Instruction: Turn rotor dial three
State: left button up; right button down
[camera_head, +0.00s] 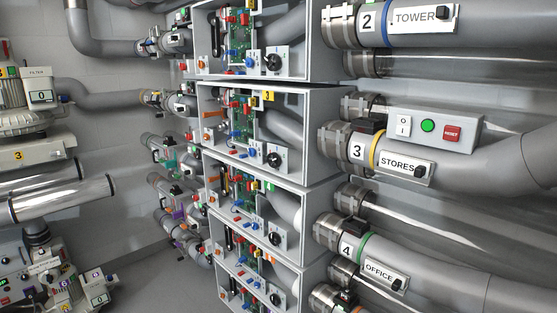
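The cabinet with the yellow 3 tag (268,96) is an open-fronted grey box (312,140), second from the top in a stack of boxes. At its lower right a pale panel carries a round black dial (275,158). The dial's pointer setting is too small to read. A green circuit board (242,118) with red and blue parts is inside the box. An orange part (213,137) is at its left. Neither of my grippers is in view, and nothing covers the dial.
Similar boxes with black dials sit above (274,62) and below (271,206). Large grey pipes marked TOWER (415,17), STORES (397,165) and OFFICE (379,272) run along the right. A button box with a red RESET button (452,134) is there. Machines stand at the left.

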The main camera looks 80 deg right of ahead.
aim_at(274, 161)
jog(key=z, duration=0.9)
jog(key=i+j+z, duration=0.1)
jog(key=z, duration=0.8)
jog(key=j+z, duration=0.1)
jog(key=z, duration=0.8)
